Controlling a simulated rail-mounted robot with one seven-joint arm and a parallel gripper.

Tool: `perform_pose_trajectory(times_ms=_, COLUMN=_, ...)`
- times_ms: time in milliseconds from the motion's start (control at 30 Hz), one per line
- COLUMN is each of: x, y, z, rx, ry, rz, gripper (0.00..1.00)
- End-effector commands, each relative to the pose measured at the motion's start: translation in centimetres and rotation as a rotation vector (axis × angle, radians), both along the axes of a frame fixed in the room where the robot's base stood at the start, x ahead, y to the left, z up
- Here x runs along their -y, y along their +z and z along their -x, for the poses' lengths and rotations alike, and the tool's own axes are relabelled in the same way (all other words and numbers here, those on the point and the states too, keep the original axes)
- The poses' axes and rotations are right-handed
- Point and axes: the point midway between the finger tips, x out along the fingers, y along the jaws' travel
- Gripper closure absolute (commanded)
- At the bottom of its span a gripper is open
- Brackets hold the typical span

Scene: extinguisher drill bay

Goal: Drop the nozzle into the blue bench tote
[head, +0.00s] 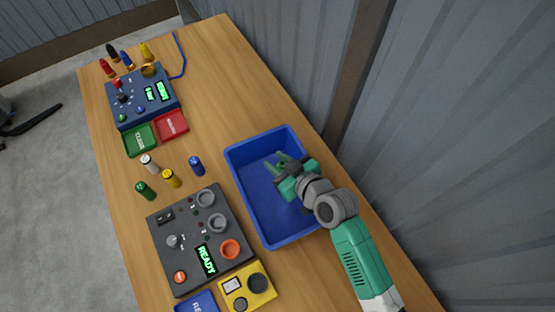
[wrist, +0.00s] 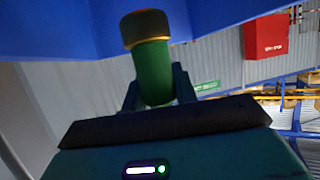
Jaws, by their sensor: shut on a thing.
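The blue bench tote (head: 236,163) lies on the wooden bench, right of its middle in the head view. Blue surfaces that look like the tote (wrist: 50,30) fill the top of the wrist view. My gripper (head: 279,163) is over the tote, inside its outline near the far end. In the wrist view my gripper (wrist: 155,88) is shut on a green cylindrical nozzle (wrist: 153,68) with a brass-coloured band. The nozzle is hard to make out against the green gripper in the head view. Its height above the tote floor is unclear.
A dark panel (head: 190,255) reading READY stands left of the tote, with a yellow box (head: 260,297) in front. Several small coloured cylinders, including a blue one (head: 196,166), stand nearby. A blue console (head: 130,108) with green (head: 139,140) and red (head: 172,126) trays is farther back. A corrugated wall runs along the right.

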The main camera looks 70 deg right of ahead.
Motion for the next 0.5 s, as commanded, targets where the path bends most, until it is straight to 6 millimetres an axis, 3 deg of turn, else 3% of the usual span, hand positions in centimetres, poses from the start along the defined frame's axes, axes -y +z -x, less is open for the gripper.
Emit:
perform_pose_trajectory(times_ms=200, x=0.0, y=0.0, z=-0.01, rx=0.001, ry=0.0, rz=0.001, gripper=0.99)
perform_pose_trajectory(times_ms=233, x=0.0, y=0.0, z=-0.01, rx=0.001, ry=0.0, rz=0.001, gripper=0.68)
perform_pose_trajectory(times_ms=333, x=0.0, y=0.0, z=-0.01, rx=0.001, ry=0.0, rz=0.001, gripper=0.48)
perform_pose_trajectory(times_ms=500, x=0.01, y=-0.02, z=-0.01, rx=0.001, ry=0.0, rz=0.001, gripper=0.46)
